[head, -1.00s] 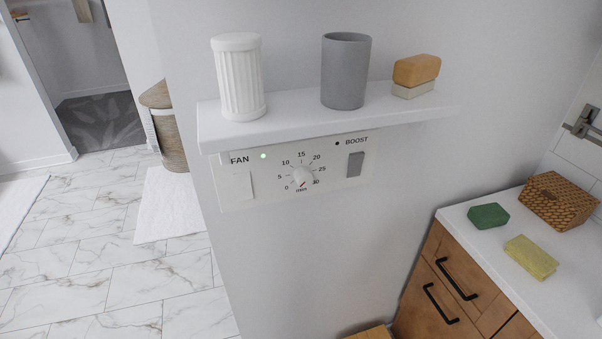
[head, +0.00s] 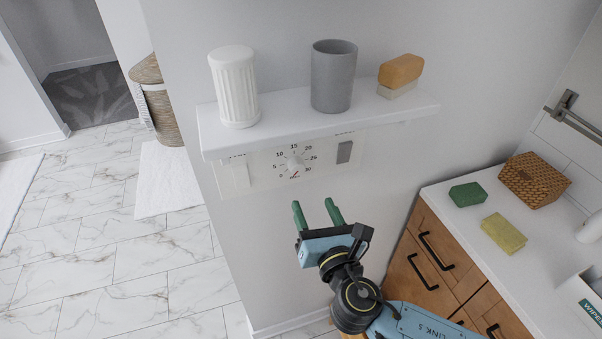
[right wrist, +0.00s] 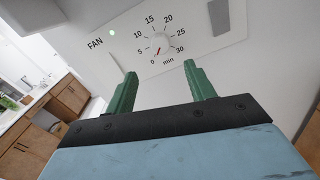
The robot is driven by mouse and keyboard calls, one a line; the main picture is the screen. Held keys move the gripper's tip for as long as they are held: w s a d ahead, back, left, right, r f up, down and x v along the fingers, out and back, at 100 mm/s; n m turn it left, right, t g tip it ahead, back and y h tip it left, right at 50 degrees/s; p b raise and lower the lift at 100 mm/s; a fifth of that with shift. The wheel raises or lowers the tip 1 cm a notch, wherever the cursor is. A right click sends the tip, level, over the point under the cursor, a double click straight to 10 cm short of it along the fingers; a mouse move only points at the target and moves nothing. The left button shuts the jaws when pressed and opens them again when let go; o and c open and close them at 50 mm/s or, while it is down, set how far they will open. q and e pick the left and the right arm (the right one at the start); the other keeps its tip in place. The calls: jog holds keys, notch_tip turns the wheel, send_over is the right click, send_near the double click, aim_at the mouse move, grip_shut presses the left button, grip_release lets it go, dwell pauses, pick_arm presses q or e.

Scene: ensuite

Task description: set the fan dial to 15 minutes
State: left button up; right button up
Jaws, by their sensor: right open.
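The fan dial (head: 295,163) is a small white knob on the white wall panel under the shelf, with a printed scale from 0 to 30 min. It also shows in the right wrist view (right wrist: 160,41). There its red mark points down and slightly left, close to the 0; the 15 is at the top of the scale. My right gripper (head: 313,202) is open and empty, below and apart from the dial. In the right wrist view its green fingers (right wrist: 160,68) point toward the panel, one on either side below the knob. My left gripper is not in view.
The shelf (head: 335,120) juts out just above the panel and partly hides its labels. It holds a white ribbed jar (head: 234,88), a grey cup (head: 333,78) and a soap block (head: 400,72). A grey boost switch (head: 344,152) sits right of the dial. A counter (head: 460,220) is at right.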

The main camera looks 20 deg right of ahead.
aim_at(298, 171)
jog(key=w+p, duration=0.1)
jog(key=w, duration=0.9)
jog(key=shift+w, duration=0.15)
jog(key=c, duration=1)
